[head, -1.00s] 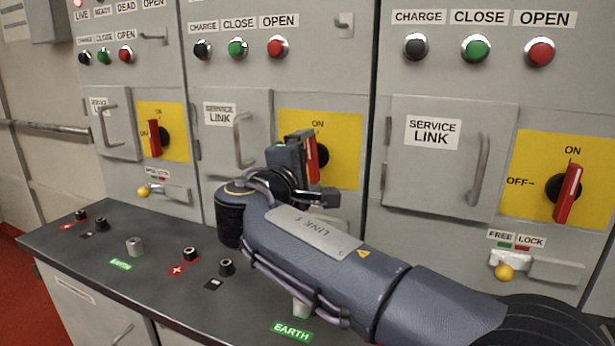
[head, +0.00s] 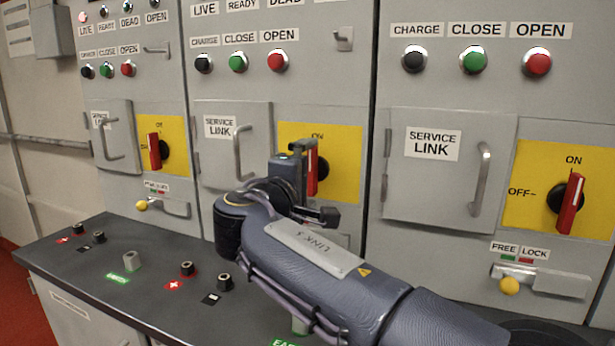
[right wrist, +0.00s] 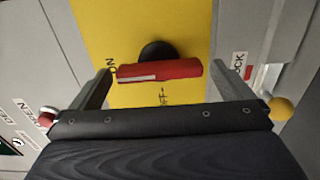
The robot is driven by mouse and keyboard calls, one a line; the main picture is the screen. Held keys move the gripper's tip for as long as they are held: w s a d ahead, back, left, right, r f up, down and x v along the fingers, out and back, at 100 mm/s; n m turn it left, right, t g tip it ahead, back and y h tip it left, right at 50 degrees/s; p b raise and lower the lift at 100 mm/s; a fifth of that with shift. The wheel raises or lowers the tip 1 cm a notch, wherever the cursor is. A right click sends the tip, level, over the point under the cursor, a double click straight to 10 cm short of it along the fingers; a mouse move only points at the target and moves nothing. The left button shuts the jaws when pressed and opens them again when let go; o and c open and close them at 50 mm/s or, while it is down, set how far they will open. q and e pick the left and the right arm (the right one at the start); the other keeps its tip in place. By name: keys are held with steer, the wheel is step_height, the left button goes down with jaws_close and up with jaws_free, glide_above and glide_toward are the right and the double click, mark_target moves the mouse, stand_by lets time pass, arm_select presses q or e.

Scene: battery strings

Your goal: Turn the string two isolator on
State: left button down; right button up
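The middle panel has a red isolator handle (head: 312,172) on a yellow plate (head: 347,160). The handle is upright, its white stripe toward ON. My right gripper (head: 310,180) is just in front of it and hides part of it. In the right wrist view the red handle (right wrist: 165,69) lies lengthwise between the spread fingers of my right gripper (right wrist: 160,78). Its two ends face the fingers, with the stripe on the ON side. The gripper is open and does not appear to hold the handle. My left gripper is not in view.
Similar red handles stand upright on the left panel (head: 154,151) and the right panel (head: 570,203). A yellow-knobbed latch (head: 509,286) sits below the right one. The service link door (head: 232,175) is shut beside the gripper. A dark bench (head: 150,290) with terminals juts out below.

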steer(key=v, duration=0.8)
